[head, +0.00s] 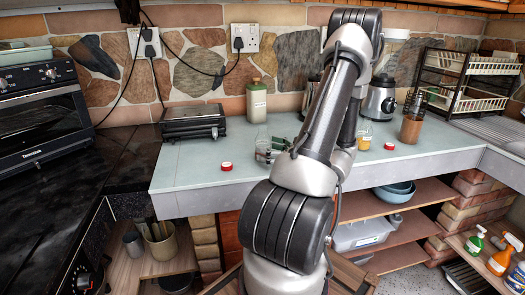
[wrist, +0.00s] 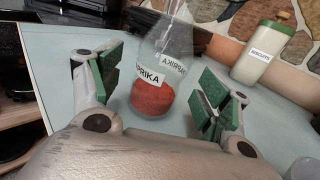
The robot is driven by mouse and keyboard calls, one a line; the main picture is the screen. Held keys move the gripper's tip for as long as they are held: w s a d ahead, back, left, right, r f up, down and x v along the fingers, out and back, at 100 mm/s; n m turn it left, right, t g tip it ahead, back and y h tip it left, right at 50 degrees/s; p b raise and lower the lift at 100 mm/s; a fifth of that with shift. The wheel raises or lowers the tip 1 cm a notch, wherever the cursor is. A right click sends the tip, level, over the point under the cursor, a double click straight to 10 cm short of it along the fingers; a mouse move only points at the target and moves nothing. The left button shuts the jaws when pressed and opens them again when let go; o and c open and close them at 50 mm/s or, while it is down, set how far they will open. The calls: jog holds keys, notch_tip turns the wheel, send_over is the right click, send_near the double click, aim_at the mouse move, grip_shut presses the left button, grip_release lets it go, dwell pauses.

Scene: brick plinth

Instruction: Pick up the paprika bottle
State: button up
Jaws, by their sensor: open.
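The paprika bottle (wrist: 153,98) is a clear glass flask with red powder in its base and a white label partly reading PAPRIKA. It stands upright on the pale counter, in the wrist view between and just beyond the green-padded fingers of my gripper (wrist: 163,92). The fingers are spread apart, with a gap to the bottle on either side, and hold nothing. In the head view my gripper (head: 270,152) is low over the counter, and the bottle's clear upper part (head: 262,134) shows beside it. Its base is mostly hidden there.
A black grill (head: 193,121) is to the left. A yellow-filled jar (head: 365,136) and a blender (head: 380,98) stand to the right.

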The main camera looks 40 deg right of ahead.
jog(key=shift+x, duration=1.4)
jog(key=c, duration=1.2)
jog(key=shift+r, duration=0.2)
